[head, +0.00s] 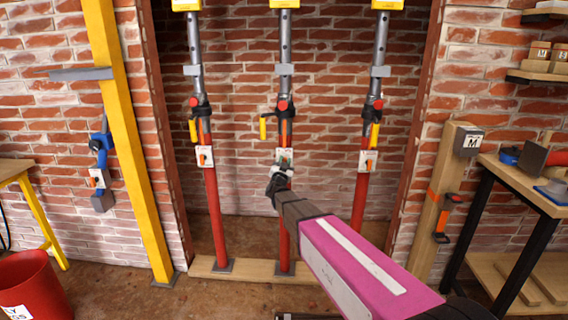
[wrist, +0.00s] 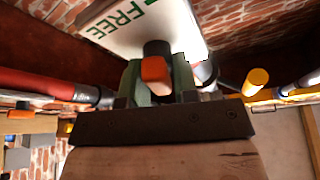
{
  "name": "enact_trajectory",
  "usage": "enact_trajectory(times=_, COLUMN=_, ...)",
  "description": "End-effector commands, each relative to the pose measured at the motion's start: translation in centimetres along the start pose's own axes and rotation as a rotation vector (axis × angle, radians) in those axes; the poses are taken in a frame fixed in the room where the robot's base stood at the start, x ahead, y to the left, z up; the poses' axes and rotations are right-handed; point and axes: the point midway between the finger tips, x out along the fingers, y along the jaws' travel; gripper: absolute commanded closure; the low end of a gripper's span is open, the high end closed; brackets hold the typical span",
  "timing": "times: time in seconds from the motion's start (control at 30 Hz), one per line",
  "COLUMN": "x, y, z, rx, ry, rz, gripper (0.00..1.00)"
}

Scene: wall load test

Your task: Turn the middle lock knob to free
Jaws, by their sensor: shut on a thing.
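The middle prop is a red and grey steel post (head: 284,223). Its white lock plate (head: 285,156) shows some green marking and is partly covered by my gripper. In the wrist view the plate (wrist: 120,32) carries the green word FREE. The middle lock knob (wrist: 155,72), dark with an orange pointer end, stands between the green fingers of my gripper (wrist: 157,82). My gripper (head: 282,173) is shut on the knob, just below the plate's middle in the head view. The exact angle of the knob against the plate's marks is hard to tell.
The left prop (head: 216,220) and right prop (head: 360,200) have lock plates with orange knobs. A yellow handle (head: 263,129) sits left of the middle prop. A yellow beam (head: 128,150) leans at left. A red bucket (head: 35,285) and a workbench (head: 530,185) stand at the sides.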

Motion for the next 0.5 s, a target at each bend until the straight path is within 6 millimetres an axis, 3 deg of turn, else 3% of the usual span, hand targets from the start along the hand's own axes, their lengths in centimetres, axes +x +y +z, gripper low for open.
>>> enact_trajectory(times=0.5, x=0.04, y=0.20, z=-0.04, rx=0.458, ry=0.002, rz=0.189, gripper=0.96)
